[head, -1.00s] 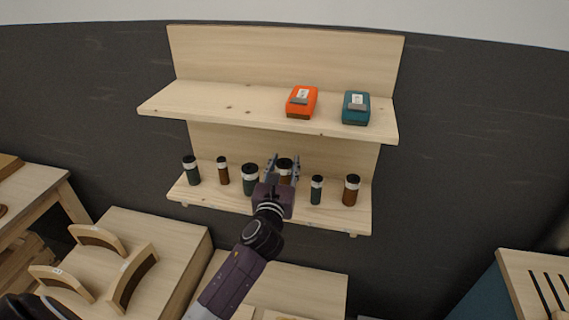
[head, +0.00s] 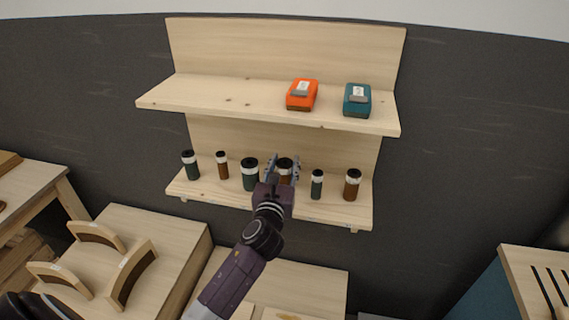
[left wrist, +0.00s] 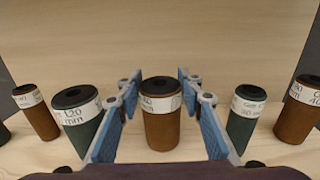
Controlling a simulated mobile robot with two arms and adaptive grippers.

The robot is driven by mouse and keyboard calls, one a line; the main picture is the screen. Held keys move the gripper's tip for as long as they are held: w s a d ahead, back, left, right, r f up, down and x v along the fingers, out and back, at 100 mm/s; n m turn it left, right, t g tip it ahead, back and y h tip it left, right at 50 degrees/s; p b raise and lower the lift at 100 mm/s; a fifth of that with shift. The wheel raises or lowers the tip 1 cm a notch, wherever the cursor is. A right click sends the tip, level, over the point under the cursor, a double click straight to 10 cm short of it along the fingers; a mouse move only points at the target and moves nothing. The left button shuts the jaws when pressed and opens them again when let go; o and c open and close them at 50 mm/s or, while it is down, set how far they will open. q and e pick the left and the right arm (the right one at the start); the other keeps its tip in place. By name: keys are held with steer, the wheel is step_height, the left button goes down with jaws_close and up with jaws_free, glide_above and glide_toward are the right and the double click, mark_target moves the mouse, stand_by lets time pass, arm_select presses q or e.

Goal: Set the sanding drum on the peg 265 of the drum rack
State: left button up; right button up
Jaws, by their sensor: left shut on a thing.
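Several sanding drums, brown or dark green with black tops and white label bands, stand upright on the lower shelf. My left gripper (head: 284,165) is at the middle of this row, shut on a brown drum (head: 286,173). In the left wrist view this brown drum (left wrist: 161,128) stands upright between the blue finger pads (left wrist: 160,88); its label is only partly legible. A green drum (left wrist: 80,117) is to its left and another green drum (left wrist: 243,118) to its right. I see no peg marked 265. My right gripper is not in view.
The lower shelf (head: 335,215) has drums close on both sides of my gripper. The upper shelf (head: 225,97) overhangs it and holds an orange box (head: 302,95) and a teal box (head: 357,100). A slotted wooden top (head: 540,285) is at lower right.

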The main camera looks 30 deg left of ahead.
arm_select(q)
steer(key=shift+f, duration=0.1)
steer(key=o, duration=1.4)
steer(key=shift+c, duration=0.2)
steer(key=v, duration=1.2)
